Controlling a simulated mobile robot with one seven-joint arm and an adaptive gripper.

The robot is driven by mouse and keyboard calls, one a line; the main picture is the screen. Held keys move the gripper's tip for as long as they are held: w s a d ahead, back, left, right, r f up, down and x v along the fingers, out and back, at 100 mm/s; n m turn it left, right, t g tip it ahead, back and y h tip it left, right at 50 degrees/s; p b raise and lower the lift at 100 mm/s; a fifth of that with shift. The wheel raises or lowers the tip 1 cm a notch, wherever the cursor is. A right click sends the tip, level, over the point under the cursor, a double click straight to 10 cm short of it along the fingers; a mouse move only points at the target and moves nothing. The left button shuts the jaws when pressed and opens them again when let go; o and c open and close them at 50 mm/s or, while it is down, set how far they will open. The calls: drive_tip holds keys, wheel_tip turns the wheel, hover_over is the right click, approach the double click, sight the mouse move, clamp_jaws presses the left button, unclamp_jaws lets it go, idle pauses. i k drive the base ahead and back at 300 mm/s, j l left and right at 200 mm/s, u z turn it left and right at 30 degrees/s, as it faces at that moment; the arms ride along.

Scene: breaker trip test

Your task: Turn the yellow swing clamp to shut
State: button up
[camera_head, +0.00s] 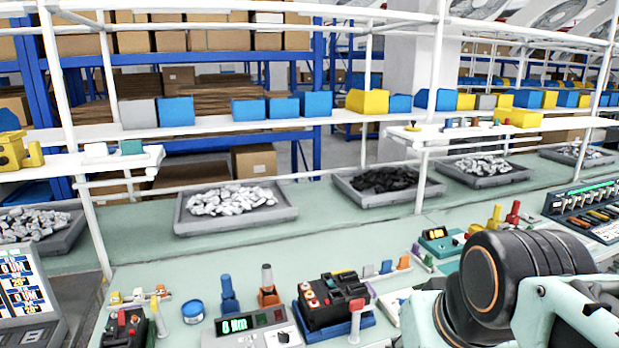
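Several small yellow parts could be the yellow swing clamp; I cannot tell which one is, or whether it is open or shut. A yellow upright part (494,216) stands beside a red upright part (513,212) at the right of the bench, just behind my arm. Another yellow upright part (157,312) stands next to a black device (124,327) at the front left. A black breaker-like block (333,300) with red and white details sits on a blue base at front centre, with a red-topped post in front. My arm fills the lower right; my gripper is not in view.
A small display box (243,328), a blue round tin (193,311), a blue post (228,293) and an orange post (267,286) stand at the front. Grey trays (236,222) of parts line the back. White shelf uprights rise from the bench.

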sight(155, 304)
drive_tip(key=u, duration=1.3)
